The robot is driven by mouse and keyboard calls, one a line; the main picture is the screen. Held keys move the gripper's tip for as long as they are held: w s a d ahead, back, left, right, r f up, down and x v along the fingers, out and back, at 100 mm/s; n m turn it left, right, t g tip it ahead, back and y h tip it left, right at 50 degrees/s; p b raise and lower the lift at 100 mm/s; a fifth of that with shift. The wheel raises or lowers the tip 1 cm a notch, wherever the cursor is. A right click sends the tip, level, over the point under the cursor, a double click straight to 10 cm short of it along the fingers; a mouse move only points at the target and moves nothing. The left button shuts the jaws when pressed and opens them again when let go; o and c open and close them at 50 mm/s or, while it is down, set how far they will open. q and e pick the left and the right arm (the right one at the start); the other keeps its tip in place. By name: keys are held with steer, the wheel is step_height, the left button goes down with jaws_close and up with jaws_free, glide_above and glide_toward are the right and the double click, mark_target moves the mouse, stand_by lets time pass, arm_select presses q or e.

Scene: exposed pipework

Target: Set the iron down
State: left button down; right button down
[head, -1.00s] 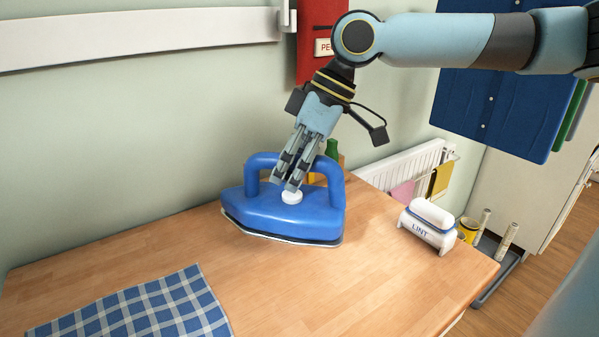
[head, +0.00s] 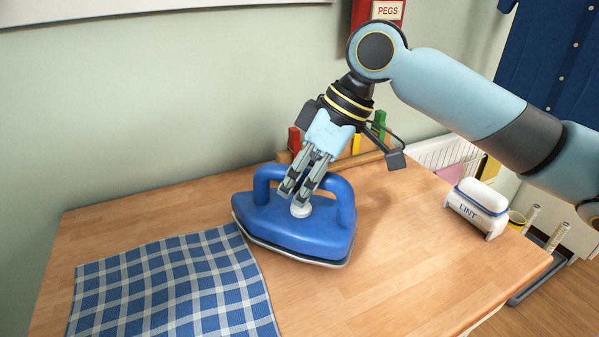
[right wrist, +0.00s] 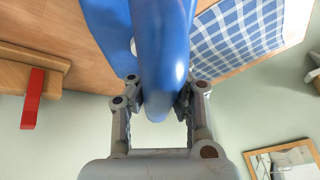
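The blue iron (head: 295,232), with a dark and pale base edge, is upright at or just above the wooden table, beside the checked cloth; I cannot tell whether its base touches the wood. My right gripper (head: 298,200) comes down over its handle from above. In the right wrist view, my right gripper (right wrist: 162,100) has a finger on each side of the blue handle (right wrist: 160,60), closed against it. The base is mostly hidden there. My left gripper is not in view.
A blue-and-white checked cloth (head: 175,287) lies left of the iron. A white lint box (head: 478,208) stands at the table's right edge. A wooden rack with coloured blocks (head: 378,124) is behind the iron by the wall. The front right tabletop (head: 420,275) is clear.

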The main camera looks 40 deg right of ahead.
steer(key=shift+f, duration=0.85)
steer(key=shift+f, duration=0.15)
steer(key=c, duration=1.4)
jaws_free()
steer(key=shift+o, duration=0.2)
